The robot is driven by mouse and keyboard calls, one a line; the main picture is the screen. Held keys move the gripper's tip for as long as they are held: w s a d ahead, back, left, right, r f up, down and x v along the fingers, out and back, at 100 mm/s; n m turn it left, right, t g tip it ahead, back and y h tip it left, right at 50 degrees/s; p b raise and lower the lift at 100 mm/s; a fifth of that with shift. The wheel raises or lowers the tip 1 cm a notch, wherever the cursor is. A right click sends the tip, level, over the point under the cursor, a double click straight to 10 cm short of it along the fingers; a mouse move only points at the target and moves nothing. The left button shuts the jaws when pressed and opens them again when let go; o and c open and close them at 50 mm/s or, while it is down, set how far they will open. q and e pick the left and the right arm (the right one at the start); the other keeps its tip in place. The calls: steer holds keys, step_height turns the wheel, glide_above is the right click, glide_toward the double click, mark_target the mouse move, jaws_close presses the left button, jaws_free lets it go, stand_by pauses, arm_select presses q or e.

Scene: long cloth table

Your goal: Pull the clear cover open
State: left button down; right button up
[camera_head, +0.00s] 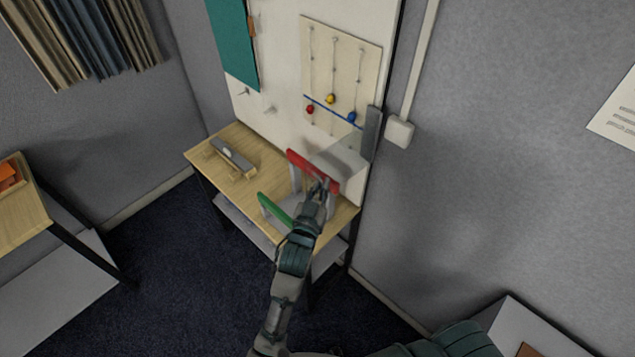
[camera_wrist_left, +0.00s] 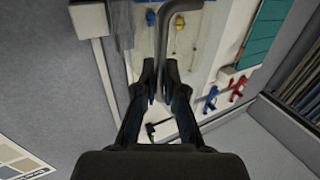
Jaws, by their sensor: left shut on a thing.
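The clear cover (camera_head: 340,157) is a pale see-through panel low on the white board, beside the board's right edge. My left gripper (camera_head: 325,184) reaches to it from below, at the right end of the red bar. In the left wrist view its two dark fingers (camera_wrist_left: 160,72) are shut on a grey bent handle (camera_wrist_left: 166,38) that runs up between them. The join of handle and cover is hard to make out. My right gripper is out of view.
A wooden table (camera_head: 235,150) stands under the board, with a grey block (camera_head: 233,155) at its left. A red bar (camera_head: 305,164) and a green bar (camera_head: 275,209) are near my arm. A bead panel (camera_head: 341,85) hangs above. A wall box (camera_head: 399,132) is to the right.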

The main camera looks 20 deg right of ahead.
arm_select(q)
steer(key=c, duration=1.5)
jaws_free()
steer(key=shift+s+a, duration=0.15)
steer(key=shift+s, duration=0.1)
steer(key=v, duration=1.1)
steer(key=shift+s+a, duration=0.1)
steer(key=shift+s, duration=0.05)
